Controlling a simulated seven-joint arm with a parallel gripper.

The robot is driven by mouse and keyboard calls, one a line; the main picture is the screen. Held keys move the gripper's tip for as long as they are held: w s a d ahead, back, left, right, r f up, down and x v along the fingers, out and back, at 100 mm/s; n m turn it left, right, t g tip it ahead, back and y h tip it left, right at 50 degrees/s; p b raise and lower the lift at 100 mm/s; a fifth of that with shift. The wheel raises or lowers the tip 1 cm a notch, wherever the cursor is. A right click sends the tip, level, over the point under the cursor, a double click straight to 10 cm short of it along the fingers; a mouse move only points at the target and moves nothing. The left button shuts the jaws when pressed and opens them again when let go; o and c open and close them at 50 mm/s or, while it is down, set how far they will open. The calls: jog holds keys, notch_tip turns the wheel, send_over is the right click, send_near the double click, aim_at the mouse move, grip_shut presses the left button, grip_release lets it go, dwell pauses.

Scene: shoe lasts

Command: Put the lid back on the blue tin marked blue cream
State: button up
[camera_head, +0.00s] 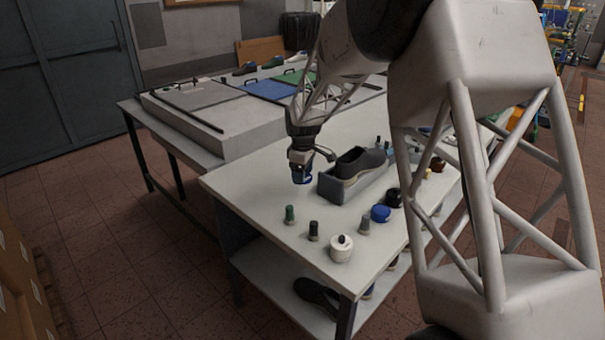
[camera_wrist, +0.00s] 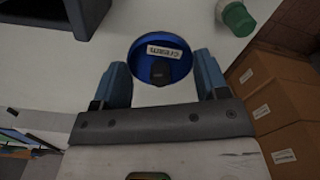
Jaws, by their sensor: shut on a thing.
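My gripper (camera_head: 301,178) is above the left part of the white table. In the wrist view, its two fingers (camera_wrist: 161,80) stand at either side of a round blue lid (camera_wrist: 143,66) with a dark knob and a pale label reading "cream". The gripper is shut on this lid, which also shows as dark blue at the fingertips in the head view. A blue tin (camera_head: 381,213) stands on the table to the right, near the front edge, apart from the gripper. Its marking is too small to read, and I cannot tell whether its top is open.
A green-capped bottle (camera_head: 290,214), a black bottle (camera_head: 313,231), a grey bottle (camera_head: 364,226), a white tin (camera_head: 341,249) and a black tin (camera_head: 394,197) stand around the blue tin.

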dwell(0.3)
jog(key=shift+w+d+r+m, duration=0.2)
jog(key=shift+d+r+m, duration=0.5)
jog(key=shift+m, duration=0.1)
jog(key=w+d+r+m, duration=0.2)
jog(key=d+r+m, duration=0.2)
jog(key=d+m, duration=0.25)
jog(key=w+d+r+m, duration=0.35)
jog(key=d+m, duration=0.25)
jog(key=d, duration=0.2)
jog(key=n, duration=1.4)
send_near(381, 210)
jog(key=shift+w+f, duration=0.1)
jog(key=shift+f, duration=0.25)
jog(key=shift+f, duration=2.9)
jog(key=shift+f, duration=0.2)
